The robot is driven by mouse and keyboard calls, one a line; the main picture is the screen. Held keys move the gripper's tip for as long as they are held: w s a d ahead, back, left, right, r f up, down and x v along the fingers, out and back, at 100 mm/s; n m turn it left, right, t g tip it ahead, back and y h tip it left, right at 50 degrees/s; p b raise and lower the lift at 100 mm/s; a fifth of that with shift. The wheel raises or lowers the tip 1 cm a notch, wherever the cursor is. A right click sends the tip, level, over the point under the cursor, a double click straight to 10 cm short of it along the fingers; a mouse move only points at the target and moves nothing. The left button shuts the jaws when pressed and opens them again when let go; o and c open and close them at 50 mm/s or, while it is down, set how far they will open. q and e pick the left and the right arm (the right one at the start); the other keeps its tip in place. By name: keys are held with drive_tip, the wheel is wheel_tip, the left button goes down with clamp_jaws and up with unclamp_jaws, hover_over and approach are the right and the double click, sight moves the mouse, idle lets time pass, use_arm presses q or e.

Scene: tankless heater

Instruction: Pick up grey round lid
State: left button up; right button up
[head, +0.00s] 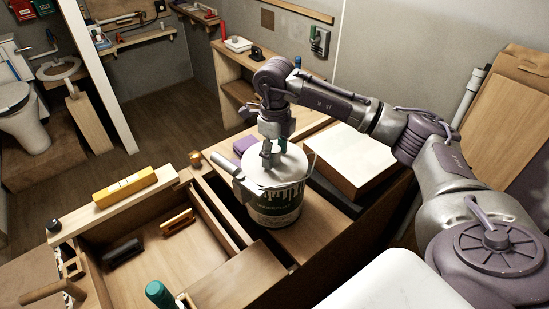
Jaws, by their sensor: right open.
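The grey round lid (262,175) lies on top of a paint can (275,205) with a dark green and white label. The can stands upright on the wooden bench in the middle of the head view. My right gripper (272,160) points down at the lid's top, near its middle. Its fingers are apart, with nothing clearly between them. Whether the fingertips touch the lid I cannot tell. My left gripper is out of view.
A white-topped box (350,158) stands right of the can. A wooden tray (190,250) holding dark and orange-brown tools is at the left, with a yellow level (125,187) on its back edge. A green-handled tool (160,294) is at the front.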

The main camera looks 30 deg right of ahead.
drive_tip(key=shift+f, duration=0.25)
drive_tip(key=shift+r, duration=0.1)
clamp_jaws()
